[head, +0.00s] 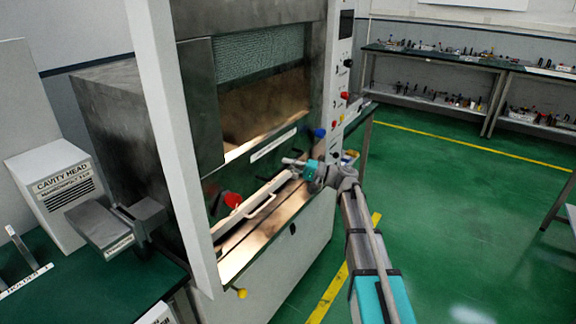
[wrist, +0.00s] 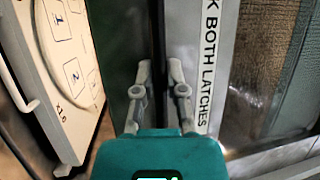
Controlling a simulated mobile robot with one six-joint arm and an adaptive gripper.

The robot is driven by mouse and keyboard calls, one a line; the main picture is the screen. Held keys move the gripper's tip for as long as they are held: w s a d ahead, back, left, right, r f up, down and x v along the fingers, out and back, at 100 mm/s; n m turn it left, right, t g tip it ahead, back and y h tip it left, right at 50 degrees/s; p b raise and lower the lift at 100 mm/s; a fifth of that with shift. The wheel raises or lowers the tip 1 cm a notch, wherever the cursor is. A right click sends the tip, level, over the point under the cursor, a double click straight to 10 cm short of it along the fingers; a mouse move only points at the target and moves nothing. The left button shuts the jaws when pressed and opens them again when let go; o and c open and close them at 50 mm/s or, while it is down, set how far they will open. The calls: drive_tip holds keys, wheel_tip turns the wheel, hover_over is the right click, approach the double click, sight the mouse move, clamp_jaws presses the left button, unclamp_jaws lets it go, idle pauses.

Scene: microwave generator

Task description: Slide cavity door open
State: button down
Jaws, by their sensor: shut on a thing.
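The cavity door (head: 262,52) appears as a framed mesh panel in the front of the metal cabinet, with a brown area below it. A white label strip (head: 273,145) runs along the lower frame. In the wrist view the strip (wrist: 208,65) reads "BOTH LATCHES", partly cut off. My gripper (head: 292,162) is at the lower right of the front, below the strip. In the wrist view my gripper (wrist: 159,75) has its fingers close together on a dark narrow bar (wrist: 158,30) beside the strip. The held part is mostly hidden, and I cannot tell whether it belongs to the door.
A white tray (head: 262,205) with a handle lies below the door; a white panel with numbered squares (wrist: 68,50) shows in the wrist view. A red knob (head: 233,200) and a blue knob (head: 320,133) are close by. The green floor (head: 450,220) at right is clear.

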drive_tip(key=p, duration=2.8)
approach(267, 69)
drive_tip(key=x, duration=0.4)
drive_tip(key=shift+a+r, duration=0.1)
drive_tip(key=shift+r, duration=0.05)
drive_tip(key=shift+b, duration=0.3)
drive_tip(key=c, duration=0.7)
unclamp_jaws()
drive_tip(key=shift+f, duration=0.2)
wheel_tip(267, 69, down, 30)
drive_tip(key=b, duration=3)
drive_tip(key=shift+r, duration=0.15)
